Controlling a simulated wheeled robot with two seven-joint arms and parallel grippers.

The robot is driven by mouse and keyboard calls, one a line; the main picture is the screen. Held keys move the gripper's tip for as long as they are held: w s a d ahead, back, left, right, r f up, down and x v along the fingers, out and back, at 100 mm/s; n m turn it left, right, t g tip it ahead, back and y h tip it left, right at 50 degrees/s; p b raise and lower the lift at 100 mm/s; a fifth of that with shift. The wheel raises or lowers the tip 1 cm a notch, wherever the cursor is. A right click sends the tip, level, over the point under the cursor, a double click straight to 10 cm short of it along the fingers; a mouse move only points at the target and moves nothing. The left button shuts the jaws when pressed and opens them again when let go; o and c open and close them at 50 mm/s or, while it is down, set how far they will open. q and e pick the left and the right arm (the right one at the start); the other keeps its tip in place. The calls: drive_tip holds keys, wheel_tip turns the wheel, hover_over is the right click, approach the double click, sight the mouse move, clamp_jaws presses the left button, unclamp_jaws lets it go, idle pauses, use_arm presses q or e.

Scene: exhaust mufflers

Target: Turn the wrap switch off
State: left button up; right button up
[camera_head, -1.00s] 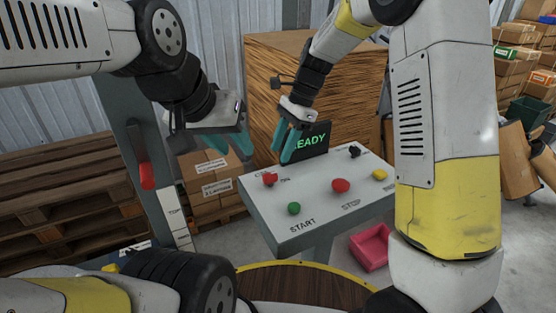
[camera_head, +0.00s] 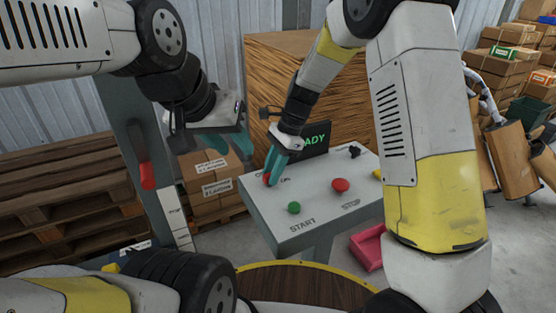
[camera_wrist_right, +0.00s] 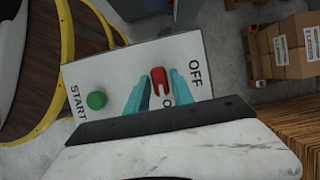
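The control panel (camera_head: 325,212) has a red switch (camera_head: 267,180) at its far left, with an ON label beside it. In the right wrist view, the red switch (camera_wrist_right: 159,80) sits between OFF and partly hidden lettering. My right gripper (camera_head: 275,169) is down at this switch. In the wrist view its two teal fingers (camera_wrist_right: 158,88) stand apart, one on each side of the switch; I cannot tell whether they touch it. My left gripper (camera_head: 236,147) hangs above and left of the panel, apparently open and empty.
The panel also carries a green START button (camera_head: 294,208), a red STOP button (camera_head: 340,185), a black knob (camera_head: 354,151) and a screen (camera_head: 316,138) partly hidden by my right arm. A pink bin (camera_head: 368,246) stands below. Cardboard boxes (camera_head: 213,185) and pallets (camera_head: 60,205) are at left.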

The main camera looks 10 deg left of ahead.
clamp_jaws()
drive_tip(key=shift+n, duration=0.4)
drive_tip(key=n+h, duration=0.1)
drive_tip(key=n, duration=0.1)
drive_tip(key=shift+w+a+n+g, duration=0.1)
drive_tip(key=shift+n+g, duration=0.3)
drive_tip(key=n, duration=0.2)
drive_tip(key=n+h, duration=0.1)
drive_tip(key=n, duration=0.1)
drive_tip(key=shift+a+n+g+h, duration=0.1)
drive_tip(key=shift+n+g+h, duration=0.2)
drive_tip(key=shift+g, duration=0.1)
drive_tip(key=n+h, duration=0.1)
drive_tip(key=n, duration=0.3)
drive_tip(key=shift+a+h, duration=0.15)
drive_tip(key=shift+h, duration=0.25)
drive_tip(key=n+h, duration=0.1)
drive_tip(key=n, duration=0.4)
drive_tip(key=shift+a+h, duration=0.1)
drive_tip(key=shift+h, duration=0.3)
drive_tip(key=shift+n+t, duration=0.3)
drive_tip(key=shift+n, duration=0.2)
